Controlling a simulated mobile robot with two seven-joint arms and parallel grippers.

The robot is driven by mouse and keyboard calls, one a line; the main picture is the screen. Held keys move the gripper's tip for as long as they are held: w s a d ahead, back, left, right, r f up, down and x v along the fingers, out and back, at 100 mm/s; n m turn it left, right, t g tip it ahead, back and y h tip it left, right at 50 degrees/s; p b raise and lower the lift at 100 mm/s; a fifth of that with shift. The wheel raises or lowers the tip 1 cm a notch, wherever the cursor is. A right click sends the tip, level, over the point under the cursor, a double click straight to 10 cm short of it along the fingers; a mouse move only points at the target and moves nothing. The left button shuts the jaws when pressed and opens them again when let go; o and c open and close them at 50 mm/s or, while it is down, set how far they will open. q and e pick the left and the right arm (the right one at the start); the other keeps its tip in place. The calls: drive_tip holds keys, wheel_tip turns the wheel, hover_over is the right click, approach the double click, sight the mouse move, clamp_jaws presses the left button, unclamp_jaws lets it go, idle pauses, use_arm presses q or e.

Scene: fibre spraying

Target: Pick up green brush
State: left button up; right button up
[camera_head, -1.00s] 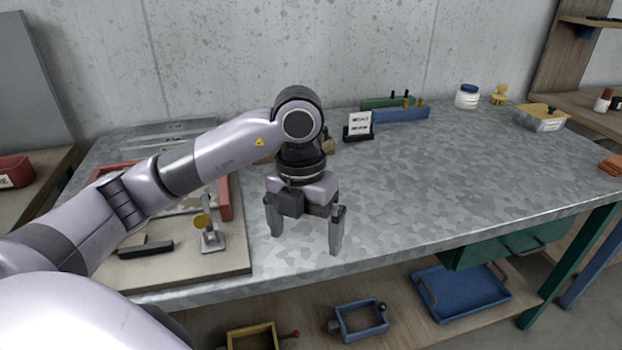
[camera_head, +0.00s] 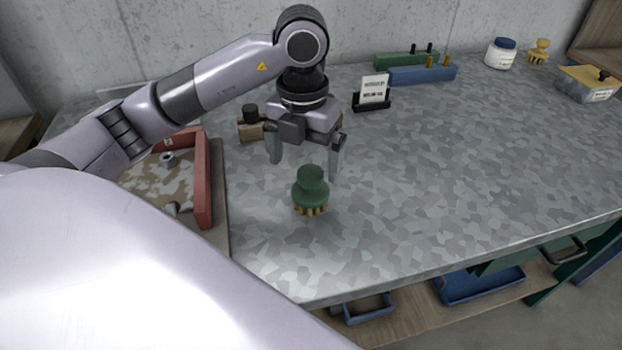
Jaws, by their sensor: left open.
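The green brush (camera_head: 311,187) stands upright on the grey metal table (camera_head: 440,170), with a round green knob on top and tan bristles below. My left gripper (camera_head: 304,160) is open and empty. It points down, and its two fingers appear just behind and above the brush's knob in the picture. Whether the fingers touch the brush cannot be told, but none seems closed on it. My right gripper is not in view.
A red-walled tray (camera_head: 203,178) lies left of the brush. Behind are a small sign (camera_head: 374,89), a blue block (camera_head: 422,75), a green block (camera_head: 405,59), a white jar (camera_head: 501,53) and a yellow-lidded box (camera_head: 588,84). The table right of the brush is clear.

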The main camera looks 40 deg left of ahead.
sight(311, 170)
use_arm(q)
drive_tip(key=shift+d+f, duration=0.1)
drive_tip(key=shift+f, duration=0.75)
drive_tip(key=f, duration=0.3)
drive_tip(key=f+p, duration=0.1)
drive_tip(key=f, duration=0.1)
drive_tip(key=shift+w+d, duration=0.3)
drive_tip(key=shift+c, duration=0.3)
drive_tip(key=c, duration=1.1)
drive_tip(key=shift+r, duration=0.6)
wheel_tip(311, 170, up, 19)
drive_tip(key=p, duration=0.2)
drive_tip(key=shift+f, duration=0.15)
